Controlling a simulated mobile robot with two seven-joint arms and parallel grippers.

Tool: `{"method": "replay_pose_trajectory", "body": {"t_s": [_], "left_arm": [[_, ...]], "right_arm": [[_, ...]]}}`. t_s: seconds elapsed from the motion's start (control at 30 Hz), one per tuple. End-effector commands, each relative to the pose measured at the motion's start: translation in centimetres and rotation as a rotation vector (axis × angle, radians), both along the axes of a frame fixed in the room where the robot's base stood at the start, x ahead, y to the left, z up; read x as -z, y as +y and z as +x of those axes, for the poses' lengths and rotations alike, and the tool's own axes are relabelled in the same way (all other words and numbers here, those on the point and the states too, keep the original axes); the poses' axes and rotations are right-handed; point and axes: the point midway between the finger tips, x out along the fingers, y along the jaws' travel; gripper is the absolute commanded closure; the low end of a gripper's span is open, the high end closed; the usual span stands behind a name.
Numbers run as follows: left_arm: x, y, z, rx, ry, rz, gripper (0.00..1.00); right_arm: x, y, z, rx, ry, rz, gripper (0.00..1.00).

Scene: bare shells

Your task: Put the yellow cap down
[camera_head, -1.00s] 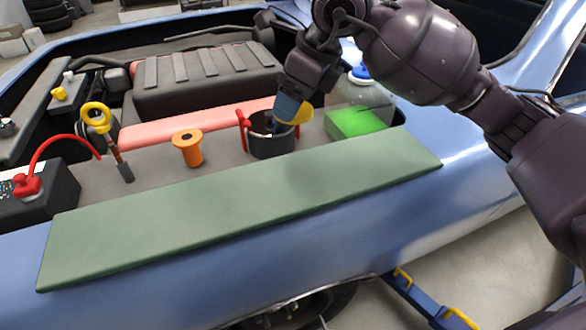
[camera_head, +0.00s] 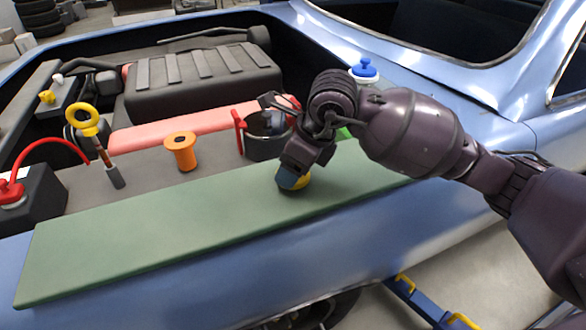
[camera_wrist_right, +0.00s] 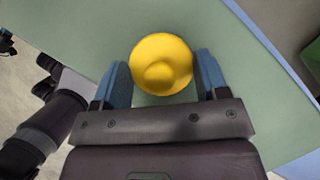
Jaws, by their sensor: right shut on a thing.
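The yellow cap (camera_wrist_right: 162,62) is round and sits between the two blue fingers of my right gripper (camera_wrist_right: 163,80) in the right wrist view. The cap is low over the green mat (camera_head: 150,238) on the car's fender. I cannot tell whether it touches the mat.
A dark cylinder with red clips (camera_head: 262,148) stands behind the gripper. An orange spool-shaped part (camera_head: 181,151), a yellow-ringed dipstick (camera_head: 86,122) and a blue-capped reservoir (camera_head: 364,69) are nearby. The mat's left and middle are clear.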

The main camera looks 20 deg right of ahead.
Motion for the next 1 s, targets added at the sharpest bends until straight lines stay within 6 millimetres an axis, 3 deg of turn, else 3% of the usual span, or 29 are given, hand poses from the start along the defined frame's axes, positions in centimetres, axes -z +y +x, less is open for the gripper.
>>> {"method": "replay_pose_trajectory", "body": {"t_s": [0.07, 0.43, 0.47, 0.63, 1.0], "left_arm": [[0.5, 0.08, -0.23, 0.001, 0.01, 0.002, 0.57], [0.5, 0.41, -0.36, 0.007, 0.013, 0.012, 0.57], [0.52, 0.41, -0.38, 0.007, 0.013, 0.012, 0.57], [0.52, 0.41, -0.46, 0.006, 0.015, 0.011, 0.57], [0.29, 0.2, -0.4, -0.001, 0.01, 0.004, 0.57]], "right_arm": [[1.27, 0.0, -0.03, 0.0, 0.006, 0.0, 0.55], [1.42, -0.02, 0.0, 0.001, 0.001, 0.0, 0.55], [1.46, -0.02, 0.01, 0.001, 0.001, 0.0, 0.31], [1.39, -0.02, 0.0, 0.001, 0.001, 0.0, 0.07], [0.76, -0.13, -0.05, 0.001, -0.002, -0.001, 0.07]]}}
